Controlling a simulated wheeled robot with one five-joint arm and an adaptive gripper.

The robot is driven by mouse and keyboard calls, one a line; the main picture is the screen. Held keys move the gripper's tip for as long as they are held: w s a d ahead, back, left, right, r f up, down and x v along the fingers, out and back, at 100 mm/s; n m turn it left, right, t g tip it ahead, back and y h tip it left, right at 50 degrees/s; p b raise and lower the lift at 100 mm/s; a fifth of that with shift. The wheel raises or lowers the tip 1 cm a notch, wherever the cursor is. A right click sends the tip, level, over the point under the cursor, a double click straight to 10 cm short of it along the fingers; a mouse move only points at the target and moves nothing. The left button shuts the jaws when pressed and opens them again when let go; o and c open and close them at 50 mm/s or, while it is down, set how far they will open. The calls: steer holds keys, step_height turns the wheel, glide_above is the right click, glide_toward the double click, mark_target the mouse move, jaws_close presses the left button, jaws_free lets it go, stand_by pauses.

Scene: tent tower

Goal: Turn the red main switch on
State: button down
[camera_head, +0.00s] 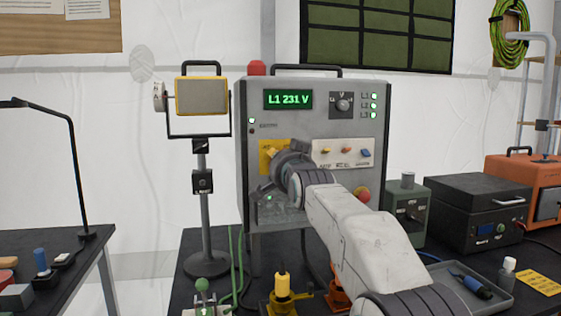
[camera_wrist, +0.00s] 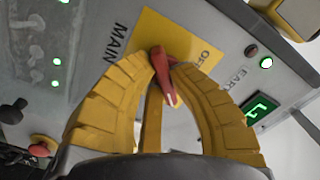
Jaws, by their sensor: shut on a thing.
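The red main switch (camera_wrist: 161,68) shows in the wrist view on a yellow plate (camera_wrist: 186,42) with the words MAIN and OFF beside it. My gripper is shut on the handle. In the head view my gripper (camera_head: 272,158) is against the yellow plate (camera_head: 266,147) at the panel's lower left and hides the switch. The grey cabinet (camera_head: 312,119) has a lit green display (camera_head: 288,99) reading L1 231 V.
A red mushroom button (camera_head: 362,194) sits right of my arm on the cabinet front. Lit green lamps L1 to L3 (camera_head: 373,105) are at the upper right. A lamp on a stand (camera_head: 202,96) is at left; a black box (camera_head: 477,205) and tray (camera_head: 487,291) are at right.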

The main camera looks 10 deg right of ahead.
steer(key=shift+a+f, duration=0.1)
steer(key=shift+f, duration=0.05)
steer(key=c, duration=1.4)
jaws_free()
steer(key=shift+w+a, duration=0.1)
steer(key=shift+o, duration=1.4)
steer(key=shift+s, duration=0.2)
steer(key=s, duration=1.1)
steer(key=shift+s, duration=0.35)
steer(key=shift+s, duration=0.1)
steer(key=s+f+n+g+p, duration=0.3)
steer(key=s+p, duration=0.4)
steer(key=s, duration=0.4)
steer(key=s+f+n+g+p, duration=0.3)
steer(key=s+f+g+p, duration=0.3)
steer(key=s, duration=0.5)
steer(key=s+f+n+g+p, duration=0.3)
steer(key=s+p, duration=0.5)
steer(key=s, duration=0.3)
steer(key=f+g, duration=0.1)
steer(key=g, duration=0.1)
steer(key=shift+f+g, duration=0.3)
steer(key=shift+f, duration=0.05)
